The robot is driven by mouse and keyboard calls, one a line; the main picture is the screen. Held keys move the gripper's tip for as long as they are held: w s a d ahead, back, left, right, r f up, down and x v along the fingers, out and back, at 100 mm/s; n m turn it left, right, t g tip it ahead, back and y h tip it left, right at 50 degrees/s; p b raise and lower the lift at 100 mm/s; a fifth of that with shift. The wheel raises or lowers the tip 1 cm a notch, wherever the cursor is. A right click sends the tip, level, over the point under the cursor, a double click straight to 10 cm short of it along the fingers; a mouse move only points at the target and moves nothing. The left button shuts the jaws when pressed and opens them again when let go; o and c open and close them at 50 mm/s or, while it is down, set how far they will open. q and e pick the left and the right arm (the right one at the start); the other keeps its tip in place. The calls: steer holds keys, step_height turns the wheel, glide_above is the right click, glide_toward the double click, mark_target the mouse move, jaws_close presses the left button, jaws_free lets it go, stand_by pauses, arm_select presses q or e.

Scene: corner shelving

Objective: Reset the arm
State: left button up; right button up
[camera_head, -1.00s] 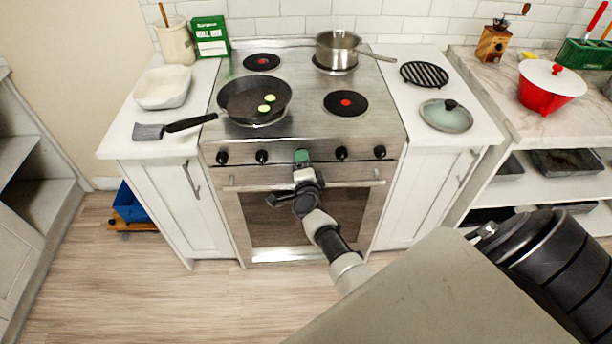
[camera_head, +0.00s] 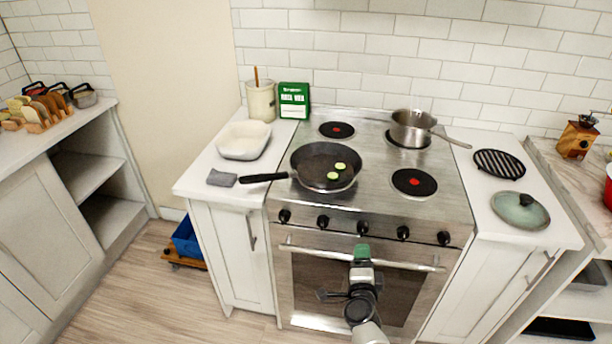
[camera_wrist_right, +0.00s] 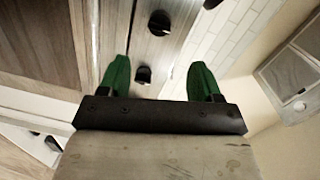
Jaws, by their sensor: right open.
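My right gripper (camera_head: 361,250) is in front of the oven door, just below the row of stove knobs. In the right wrist view its two green fingertips (camera_wrist_right: 158,78) stand apart with nothing between them. Stove knobs and part of the oven front show beyond the fingers there. My left gripper is in neither view.
The stove (camera_head: 370,210) carries a black frying pan (camera_head: 312,160) with green slices and a steel saucepan (camera_head: 412,130). A white dish (camera_head: 243,140) stands on the left counter.

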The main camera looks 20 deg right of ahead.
steer(key=s+a+f+n+g+y, duration=0.25)
steer(key=s+a+f+n, duration=0.2)
steer(key=f, duration=0.35)
steer(key=s+a+f+n+g+y, duration=0.1)
steer(key=s+a+f+n+y, duration=0.2)
steer(key=s+f+n, duration=0.35)
steer(key=s+a+f+n+g+y, duration=0.1)
steer(key=s+a+f+n+y, duration=0.2)
steer(key=f, duration=0.6)
steer(key=s+f+n+g, duration=0.3)
steer(key=s+f, duration=0.1)
steer(key=s, duration=0.6)
steer(key=s+d+f+n+g, duration=0.1)
steer(key=s+f+n+g, duration=0.2)
steer(key=s, duration=0.7)
steer(key=s+f+n+g, duration=0.3)
steer(key=s+f, duration=0.3)
steer(key=s, duration=0.4)
steer(key=shift+d+n, duration=0.15)
steer(key=shift+n, duration=0.35)
steer(key=shift+g, duration=0.25)
